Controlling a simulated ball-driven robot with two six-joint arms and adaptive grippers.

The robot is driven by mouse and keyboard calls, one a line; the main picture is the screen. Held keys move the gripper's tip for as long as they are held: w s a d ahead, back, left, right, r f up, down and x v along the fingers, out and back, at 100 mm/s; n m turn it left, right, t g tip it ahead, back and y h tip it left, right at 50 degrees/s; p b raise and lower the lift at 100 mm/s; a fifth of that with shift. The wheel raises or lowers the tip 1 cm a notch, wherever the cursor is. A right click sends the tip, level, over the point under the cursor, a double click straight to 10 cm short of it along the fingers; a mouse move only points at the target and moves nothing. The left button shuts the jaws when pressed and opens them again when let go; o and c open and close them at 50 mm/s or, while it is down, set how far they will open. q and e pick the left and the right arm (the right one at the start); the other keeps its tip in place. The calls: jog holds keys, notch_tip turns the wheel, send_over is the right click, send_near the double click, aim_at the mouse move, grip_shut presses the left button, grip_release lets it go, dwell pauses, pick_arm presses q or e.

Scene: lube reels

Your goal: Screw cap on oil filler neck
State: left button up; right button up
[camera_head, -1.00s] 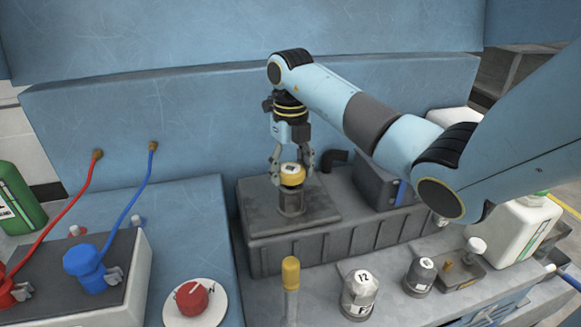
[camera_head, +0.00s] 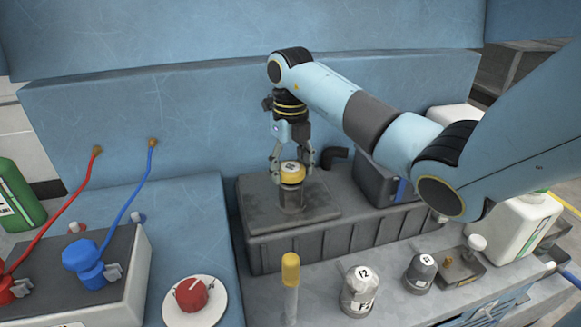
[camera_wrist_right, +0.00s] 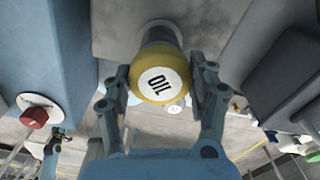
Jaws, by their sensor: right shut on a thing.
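The yellow oil cap (camera_head: 292,172) has a white label on top, and it reads "OIL" in the right wrist view (camera_wrist_right: 159,84). It sits on top of the grey filler neck (camera_head: 291,199), which stands upright on a grey metal block (camera_head: 262,212). The neck also shows behind the cap in the right wrist view (camera_wrist_right: 160,33). My right gripper (camera_head: 293,170) points down from above and is shut on the cap, one finger on each side. The seam between cap and neck is too small to judge. My left gripper is not in view.
A battery-like box with blue (camera_head: 83,258) and red clamps stands at left, near a red knob (camera_head: 192,294). In front are a yellow-topped dipstick (camera_head: 290,272) and grey caps (camera_head: 361,290). A white jug (camera_head: 520,225) stands at right. A blue wall rises behind.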

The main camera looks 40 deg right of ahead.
jog(key=shift+f+b, duration=0.4)
jog(key=shift+f, duration=0.15)
dwell(0.4)
jog(key=shift+r+m+p, duration=0.2)
jog(key=shift+m+p, duration=0.45)
jog(key=shift+m, duration=1.35)
jog(key=shift+f+m+p, duration=0.2)
jog(key=shift+m+p, duration=0.15)
jog(key=shift+m, duration=0.25)
jog(key=m+p, duration=0.1)
jog(key=m, duration=0.2)
jog(key=shift+r+p, duration=0.15)
jog(key=shift+p, duration=0.2)
jog(key=shift+m, duration=1.1)
